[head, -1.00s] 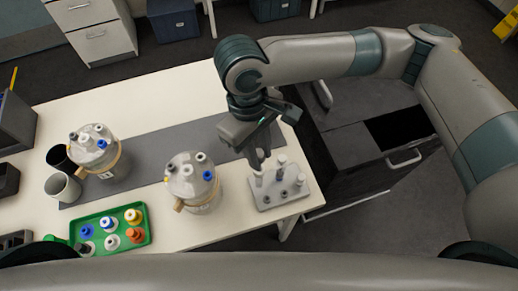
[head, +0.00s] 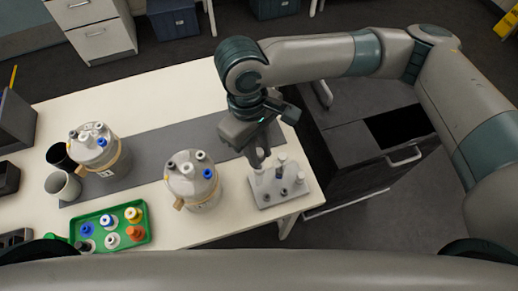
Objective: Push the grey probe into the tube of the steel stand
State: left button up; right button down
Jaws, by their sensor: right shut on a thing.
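The steel stand (head: 268,200) is a light grey plate with several short upright tubes, near the table's right front corner. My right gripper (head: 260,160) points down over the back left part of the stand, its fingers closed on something. The grey probe is most likely what it holds, but the fingers hide it almost wholly. The fingertips are right above a pale tube (head: 259,175) at the stand's back left. I cannot tell whether the probe's tip is inside this tube. My left gripper is not in view.
A glass vessel with ported lid (head: 192,180) stands just left of the stand, close to my right gripper. A second vessel (head: 98,150) stands farther left. A green tray (head: 148,235) holds several coloured caps. Two cups (head: 62,186) stand at the left. The back of the table is clear.

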jog(key=shift+f, duration=2.65)
dwell(3.2)
jog(key=c, duration=1.4)
grip_release()
jog(key=shift+c, duration=0.2)
jog(key=shift+r, duration=0.15)
notch_tip(320, 180, up, 17)
jog(key=w+a+b, duration=0.1)
jog(key=a+b, duration=0.1)
jog(key=b, duration=0.1)
jog(key=shift+w+b, duration=0.3)
jog(key=shift+w, duration=0.1)
